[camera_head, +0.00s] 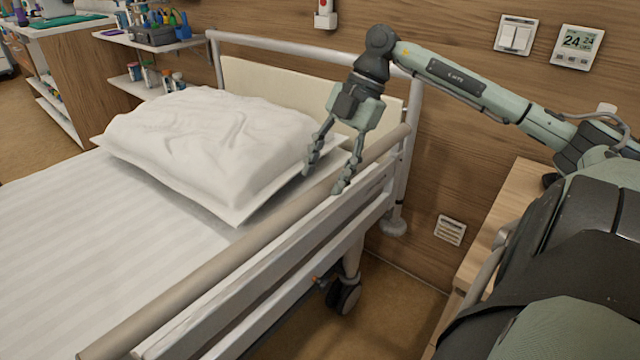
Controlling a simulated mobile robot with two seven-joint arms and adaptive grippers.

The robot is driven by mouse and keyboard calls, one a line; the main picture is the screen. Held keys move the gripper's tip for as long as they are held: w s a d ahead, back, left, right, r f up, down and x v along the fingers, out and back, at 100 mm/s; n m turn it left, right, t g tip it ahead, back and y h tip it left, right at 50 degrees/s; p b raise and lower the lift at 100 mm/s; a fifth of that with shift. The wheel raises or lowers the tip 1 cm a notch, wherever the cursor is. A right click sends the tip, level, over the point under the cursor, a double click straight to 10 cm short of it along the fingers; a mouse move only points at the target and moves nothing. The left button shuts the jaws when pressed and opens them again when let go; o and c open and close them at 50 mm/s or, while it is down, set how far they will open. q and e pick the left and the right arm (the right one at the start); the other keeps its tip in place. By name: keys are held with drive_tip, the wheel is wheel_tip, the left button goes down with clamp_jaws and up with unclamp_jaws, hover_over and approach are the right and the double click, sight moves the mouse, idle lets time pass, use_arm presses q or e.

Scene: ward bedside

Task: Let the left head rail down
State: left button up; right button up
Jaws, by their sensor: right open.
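The bed's side rail (230,256) runs from the bottom left up to the headboard (270,85). It has a tan top bar with pale bars below and stands raised above the mattress edge. My right gripper (324,181) points down at the rail's head end, beside the pillow. Its two fingers are spread, one on the mattress side and one near the tan bar. I cannot tell whether a finger touches the bar. My left gripper is not in view.
A white pillow (205,140) lies on the striped mattress (110,240). A wooden cabinet (505,225) stands at the right, near my arm. A bed caster (345,296) stands below the rail. Shelves with bottles and a caddy (165,36) are at the back left.

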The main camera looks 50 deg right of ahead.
sight(318, 189)
drive_tip(key=shift+x, duration=1.95)
clamp_jaws()
